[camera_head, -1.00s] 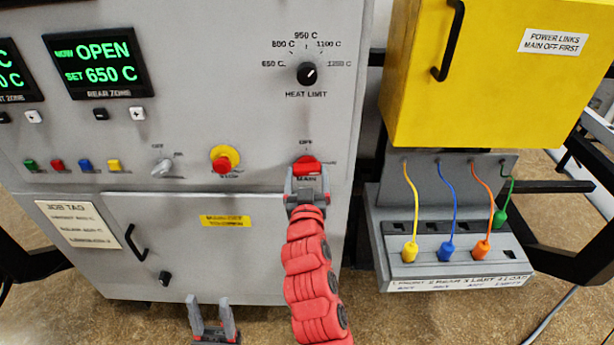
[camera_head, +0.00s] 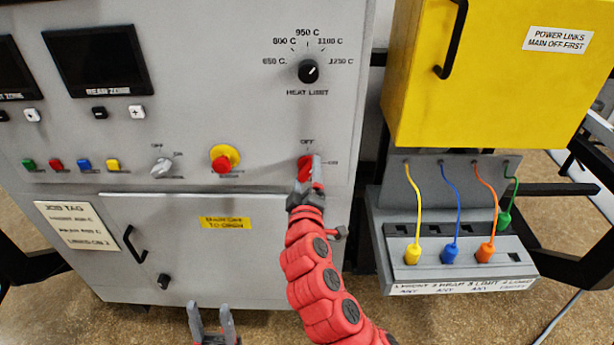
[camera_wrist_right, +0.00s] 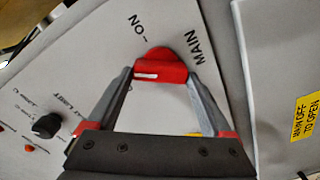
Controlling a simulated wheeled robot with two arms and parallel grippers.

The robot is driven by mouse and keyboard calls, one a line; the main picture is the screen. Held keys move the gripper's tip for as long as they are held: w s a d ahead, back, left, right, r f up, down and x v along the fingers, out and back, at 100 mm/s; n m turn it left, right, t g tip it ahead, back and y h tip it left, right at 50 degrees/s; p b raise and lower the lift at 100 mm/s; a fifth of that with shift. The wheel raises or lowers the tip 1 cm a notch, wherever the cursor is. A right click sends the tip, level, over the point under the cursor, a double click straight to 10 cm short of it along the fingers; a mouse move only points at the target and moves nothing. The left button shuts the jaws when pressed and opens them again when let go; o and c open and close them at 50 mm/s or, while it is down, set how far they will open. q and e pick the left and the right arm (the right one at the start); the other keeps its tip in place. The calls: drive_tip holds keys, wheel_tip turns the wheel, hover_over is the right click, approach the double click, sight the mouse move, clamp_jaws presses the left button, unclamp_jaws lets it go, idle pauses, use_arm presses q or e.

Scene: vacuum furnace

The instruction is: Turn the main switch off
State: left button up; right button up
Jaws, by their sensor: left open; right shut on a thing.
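The red main switch handle (camera_head: 303,166) is on the grey furnace panel, below the printed OFF mark; it stands about upright, toward OFF. My right gripper (camera_head: 308,177) is shut on this handle, with the fingers turned edgewise to the panel. In the right wrist view the red handle (camera_wrist_right: 160,67) sits between the two fingertips, its white mark visible. Part of the switch is hidden by the fingers in the head view. My left gripper (camera_head: 211,318) is open and empty at the bottom, below the panel and apart from it.
A yellow and red stop button (camera_head: 224,158) and a small grey knob (camera_head: 161,167) are left of the switch. The rear zone display (camera_head: 97,62) is dark. A yellow box (camera_head: 470,90) and a link block with coloured plugs (camera_head: 450,272) stand to the right.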

drive_tip(key=n, duration=0.6)
drive_tip(key=shift+f+p, duration=0.2)
drive_tip(key=shift+p, duration=0.15)
drive_tip(key=shift+n, duration=0.4)
drive_tip(key=o, duration=1.1)
drive_tip(key=shift+o, duration=0.2)
drive_tip(key=shift+s, duration=0.1)
